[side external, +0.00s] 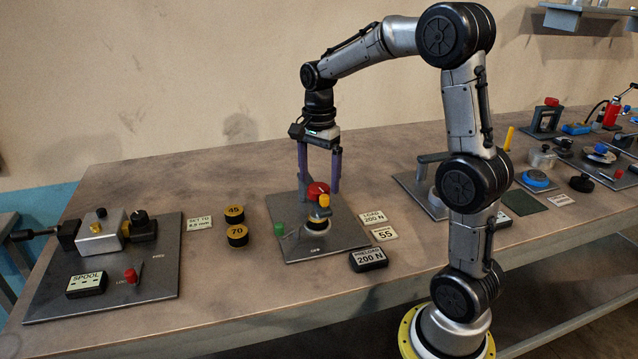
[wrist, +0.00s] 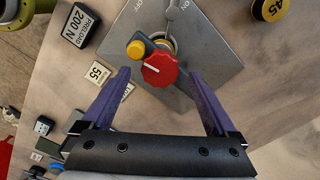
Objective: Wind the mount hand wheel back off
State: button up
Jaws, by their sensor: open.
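A red hand wheel (side external: 318,188) with a white line on top stands on a grey base plate (side external: 345,235). The wheel also shows in the wrist view (wrist: 162,70), with a yellow knob (wrist: 136,49) on a dark arm beside it. My gripper (side external: 319,193) is open, its two purple fingers pointing down on either side of the red wheel. In the wrist view my gripper (wrist: 160,74) shows gaps between each finger and the wheel. A light round piece under the dark arm is partly covered.
A green knob (side external: 280,230) stands on the plate's left. Discs marked 45 (side external: 234,211) and 70 (side external: 238,239) lie left of the plate. A PRELOAD 200 N block (side external: 369,259) and a 55 card (side external: 384,234) lie to its right. A spool station (side external: 150,285) fills the left end.

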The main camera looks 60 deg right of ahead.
jog(key=shift+f, duration=1.05)
jog(key=c, duration=1.4)
